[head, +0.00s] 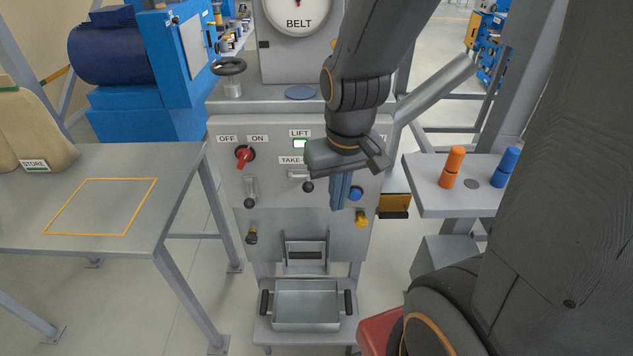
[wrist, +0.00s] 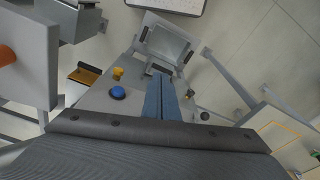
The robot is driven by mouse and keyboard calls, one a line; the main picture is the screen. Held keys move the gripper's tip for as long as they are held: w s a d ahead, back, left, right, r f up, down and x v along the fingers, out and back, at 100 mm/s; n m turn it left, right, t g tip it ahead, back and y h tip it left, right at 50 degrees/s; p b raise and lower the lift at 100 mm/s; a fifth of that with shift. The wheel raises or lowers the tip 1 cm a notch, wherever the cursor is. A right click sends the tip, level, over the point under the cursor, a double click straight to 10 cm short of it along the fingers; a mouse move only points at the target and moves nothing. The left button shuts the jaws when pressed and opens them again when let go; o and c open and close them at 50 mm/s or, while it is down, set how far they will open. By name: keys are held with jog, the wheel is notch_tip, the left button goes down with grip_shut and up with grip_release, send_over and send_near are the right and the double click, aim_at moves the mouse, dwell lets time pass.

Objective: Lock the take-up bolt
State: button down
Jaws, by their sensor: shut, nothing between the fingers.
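The take-up bolt (head: 298,174) is a small pale bar with a dark round knob (head: 308,187), on the grey panel under a label reading "TAKE-", the rest of which my arm hides. My gripper (head: 338,206) is shut and empty, its blue-grey fingers hanging just right of the bolt's knob, apart from it in the picture. In the wrist view the shut fingers (wrist: 160,78) lie over the panel. A dark knob (wrist: 204,115) shows right of them there; I cannot tell if it is the bolt's.
A blue button (head: 355,194) and a yellow knob (head: 361,219) are right of my fingers. A red switch (head: 244,154) is at the left, under OFF and ON. A metal tray (head: 306,325) stands below. A shelf (head: 430,200) with orange and blue pegs is at the right.

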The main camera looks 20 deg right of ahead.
aim_at(309, 183)
jog(key=shift+d, duration=0.1)
jog(key=w+d+r+m+t+y+b, duration=0.1)
jog(key=w+d+r+m+y, duration=0.1)
jog(key=d, duration=0.3)
jog(key=w+d+r+m+t+y+b, duration=0.1)
jog(key=w+d+r+m+y, duration=0.1)
jog(key=d+y, duration=0.3)
jog(key=shift+w+d+m+t, duration=0.25)
jog(key=shift+w+m+t, duration=0.25)
jog(key=shift+m, duration=0.4)
jog(key=shift+f, duration=0.1)
jog(key=shift+w+a+r+p+x, duration=0.1)
jog(key=shift+a+r+p+x, duration=0.3)
jog(key=shift+x, duration=1.8)
jog(key=shift+w+a+r+p+x, duration=0.15)
jog(key=shift+p+x, duration=0.4)
jog(key=shift+x, duration=1.65)
jog(key=shift+w+a+r+p+x, duration=0.1)
jog(key=shift+a+r+p+x, duration=0.3)
jog(key=shift+x, duration=1.8)
